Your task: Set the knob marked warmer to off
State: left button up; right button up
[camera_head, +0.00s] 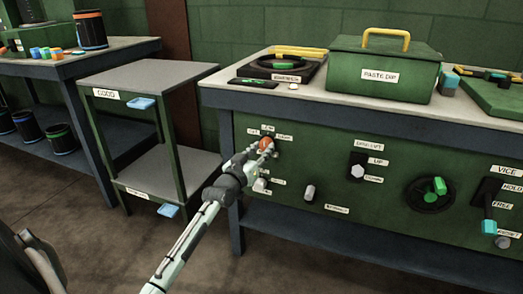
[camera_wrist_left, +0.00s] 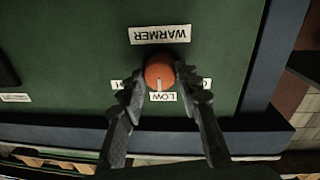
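The warmer knob (camera_wrist_left: 159,70) is a round orange knob with a white pointer line. It sits on the green front panel at the left end of the workbench and also shows in the head view (camera_head: 265,144). In the left wrist view, which looks upside down, the line points at the LOW label (camera_wrist_left: 163,97). The WARMER label (camera_wrist_left: 160,34) is on the knob's other side. My left gripper (camera_wrist_left: 160,76) has a fingertip against each side of the knob. Its fingers partly cover the two outer labels. My right gripper is not in view.
Below the warmer knob is a small switch (camera_head: 261,185), with another lever (camera_head: 309,193) to its right. Farther right are the UP switch (camera_head: 357,166), a black wheel (camera_head: 429,194) and the vice lever (camera_head: 488,221). A two-tier stand (camera_head: 150,76) is to the left.

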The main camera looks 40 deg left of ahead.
pick_arm(q)
jog(key=c, duration=0.5)
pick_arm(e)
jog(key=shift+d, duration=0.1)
